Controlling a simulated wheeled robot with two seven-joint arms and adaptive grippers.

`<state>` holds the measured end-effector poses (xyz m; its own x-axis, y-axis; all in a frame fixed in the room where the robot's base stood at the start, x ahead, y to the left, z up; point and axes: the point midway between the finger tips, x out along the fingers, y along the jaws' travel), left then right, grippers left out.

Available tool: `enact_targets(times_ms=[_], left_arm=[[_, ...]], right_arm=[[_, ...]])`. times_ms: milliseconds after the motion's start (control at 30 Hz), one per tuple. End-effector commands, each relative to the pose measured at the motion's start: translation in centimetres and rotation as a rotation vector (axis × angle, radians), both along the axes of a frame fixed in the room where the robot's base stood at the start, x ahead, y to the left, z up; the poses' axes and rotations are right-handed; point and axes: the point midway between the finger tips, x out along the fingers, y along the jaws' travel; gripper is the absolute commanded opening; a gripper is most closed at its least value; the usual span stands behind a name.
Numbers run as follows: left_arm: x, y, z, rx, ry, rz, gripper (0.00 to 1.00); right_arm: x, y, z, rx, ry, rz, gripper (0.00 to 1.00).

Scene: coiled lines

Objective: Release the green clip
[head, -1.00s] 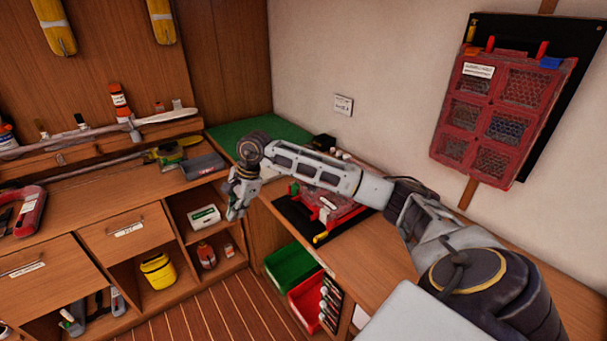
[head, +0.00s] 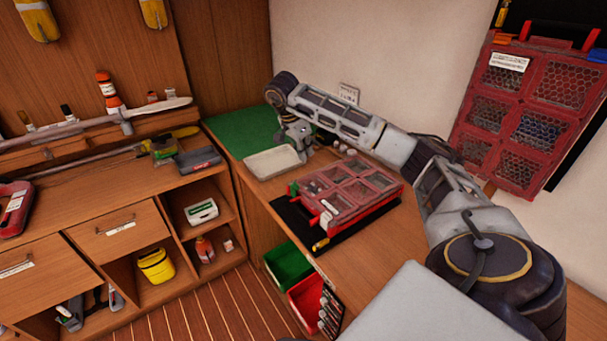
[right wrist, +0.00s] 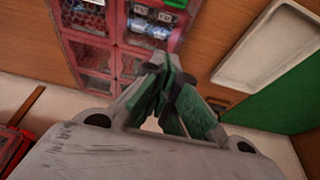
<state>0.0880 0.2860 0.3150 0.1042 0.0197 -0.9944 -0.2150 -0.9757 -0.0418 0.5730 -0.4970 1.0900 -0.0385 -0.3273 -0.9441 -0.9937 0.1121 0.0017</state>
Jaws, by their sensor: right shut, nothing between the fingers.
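The red organiser case (head: 352,190) with clear mesh compartments lies on a black mat on the right-hand bench. A small green clip (head: 293,188) sits at its left corner. In the right wrist view, the case (right wrist: 100,45) is at the upper left and a green piece, apparently the clip (right wrist: 175,3), is cut off at the top edge. My right gripper (head: 303,154) is over the bench behind the case, near the grey tray. Its fingers (right wrist: 160,78) are together and empty, apart from the clip. My left gripper is out of view.
A pale grey tray (head: 272,163) lies between the green mat (head: 243,130) and the case. A second red case (head: 525,110) hangs on the wall at the right. Green (head: 288,265) and red (head: 315,297) bins stand below the bench edge.

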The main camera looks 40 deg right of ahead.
Motion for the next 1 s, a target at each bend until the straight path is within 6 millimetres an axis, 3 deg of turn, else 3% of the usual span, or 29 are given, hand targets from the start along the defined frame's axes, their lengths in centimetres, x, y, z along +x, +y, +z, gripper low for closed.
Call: enact_targets(times_ms=[533, 1000], left_arm=[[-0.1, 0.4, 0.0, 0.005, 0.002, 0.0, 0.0], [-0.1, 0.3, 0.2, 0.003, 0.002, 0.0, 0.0]], right_arm=[[0.0, -0.2, -0.8, 0.001, 0.0, 0.0, 0.0], [-0.2, -1.7, -5.3, 0.002, 0.001, 0.001, 0.0]])
